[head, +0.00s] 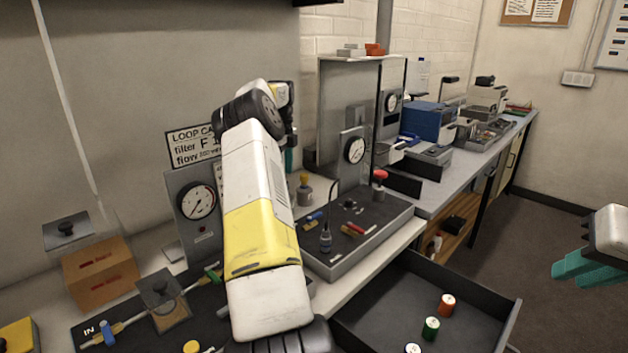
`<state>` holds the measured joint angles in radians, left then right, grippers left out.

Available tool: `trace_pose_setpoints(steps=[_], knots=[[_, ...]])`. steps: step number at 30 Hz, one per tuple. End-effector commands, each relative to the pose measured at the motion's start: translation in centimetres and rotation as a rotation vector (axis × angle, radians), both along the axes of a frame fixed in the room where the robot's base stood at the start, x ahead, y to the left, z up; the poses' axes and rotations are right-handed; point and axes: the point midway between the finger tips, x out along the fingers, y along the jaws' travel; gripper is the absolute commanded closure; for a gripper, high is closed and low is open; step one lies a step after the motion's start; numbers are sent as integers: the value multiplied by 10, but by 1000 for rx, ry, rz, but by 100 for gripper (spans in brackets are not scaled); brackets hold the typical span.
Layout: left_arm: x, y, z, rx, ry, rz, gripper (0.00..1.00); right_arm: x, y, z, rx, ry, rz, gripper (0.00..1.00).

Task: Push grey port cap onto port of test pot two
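My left arm crosses the middle of the head view, and its gripper is mostly hidden behind my own arm; only a bit of teal (289,160) shows, so its grip cannot be seen. My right gripper (578,266) is at the right edge, its teal fingers apart and empty, above the floor. A small grey pot with a yellow top (304,192) stands on the bench just right of my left arm. I cannot tell which item is test pot two, and no grey port cap can be made out.
An open dark drawer (375,310) at the front holds orange (446,305), green (431,328) and white-topped cylinders (412,349). A gauge panel (197,205) and brown box (100,272) stand left. A gauge stand (352,125) rises behind the tray. Floor at right is clear.

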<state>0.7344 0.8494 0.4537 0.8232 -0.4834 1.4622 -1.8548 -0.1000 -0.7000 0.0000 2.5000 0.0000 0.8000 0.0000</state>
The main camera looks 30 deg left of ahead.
Motion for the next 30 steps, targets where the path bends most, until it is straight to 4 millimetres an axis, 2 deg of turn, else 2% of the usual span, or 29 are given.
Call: trace_pose_setpoints(steps=[3,6,23,26,29,30], knots=[[1,0,16,1,-2,0,49,0,0,0,0,0,0,80],[1,0,23,1,-1,0,49,0,0,0,0,0,0,80],[0,-1,26,1,-1,0,49,0,0,0,0,0,0,80],[4,-13,37,10,-11,10,49,0,0,0,0,0,0,80],[9,-46,65,32,-39,46,49,0,0,0,0,0,0,80],[10,-65,80,43,-55,71,49,0,0,0,0,0,0,80]])
